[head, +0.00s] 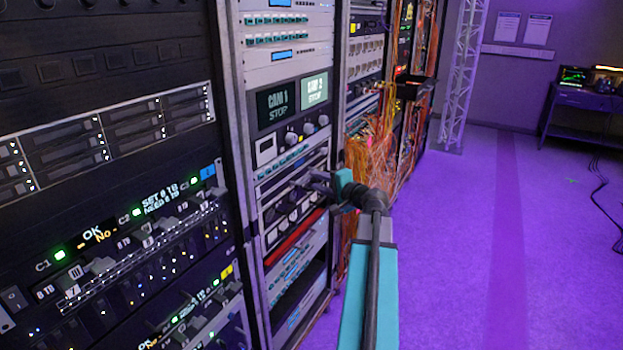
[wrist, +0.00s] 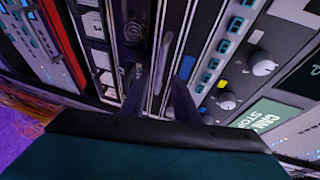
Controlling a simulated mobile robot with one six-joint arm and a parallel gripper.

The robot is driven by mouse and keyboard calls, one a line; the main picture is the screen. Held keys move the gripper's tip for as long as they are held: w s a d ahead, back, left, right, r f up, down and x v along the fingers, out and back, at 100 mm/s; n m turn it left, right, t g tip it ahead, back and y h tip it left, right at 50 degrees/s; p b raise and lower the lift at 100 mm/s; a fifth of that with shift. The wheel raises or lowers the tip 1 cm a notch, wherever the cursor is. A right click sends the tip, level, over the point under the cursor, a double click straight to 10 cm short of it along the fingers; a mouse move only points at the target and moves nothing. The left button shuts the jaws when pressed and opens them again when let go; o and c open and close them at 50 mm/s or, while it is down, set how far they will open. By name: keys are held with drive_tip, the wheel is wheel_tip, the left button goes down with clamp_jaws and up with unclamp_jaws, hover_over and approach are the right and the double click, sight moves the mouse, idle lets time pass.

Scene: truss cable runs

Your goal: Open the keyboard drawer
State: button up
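My gripper (head: 312,184) is at the front of the middle rack, below the CAM display unit. In the wrist view my gripper (wrist: 160,85) has its two dark fingers apart. A narrow grey-edged panel (wrist: 174,45) runs between and beyond them. It looks like the keyboard drawer front, pushed in level with the units beside it, but I cannot tell for sure. No gap around it shows. Whether the fingers touch it is unclear. In the head view my wrist and fingers hide part of this area.
The CAM display unit (head: 292,100) with knobs is above. A red strip (head: 295,237) crosses the rack below my gripper. Orange cables (head: 372,135) hang in the rack to the right. A truss post (head: 462,75) stands farther back. The purple floor (head: 455,260) at right is clear.

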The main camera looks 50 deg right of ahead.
sight(309, 178)
drive_tip(key=shift+x, duration=1.95)
clamp_jaws()
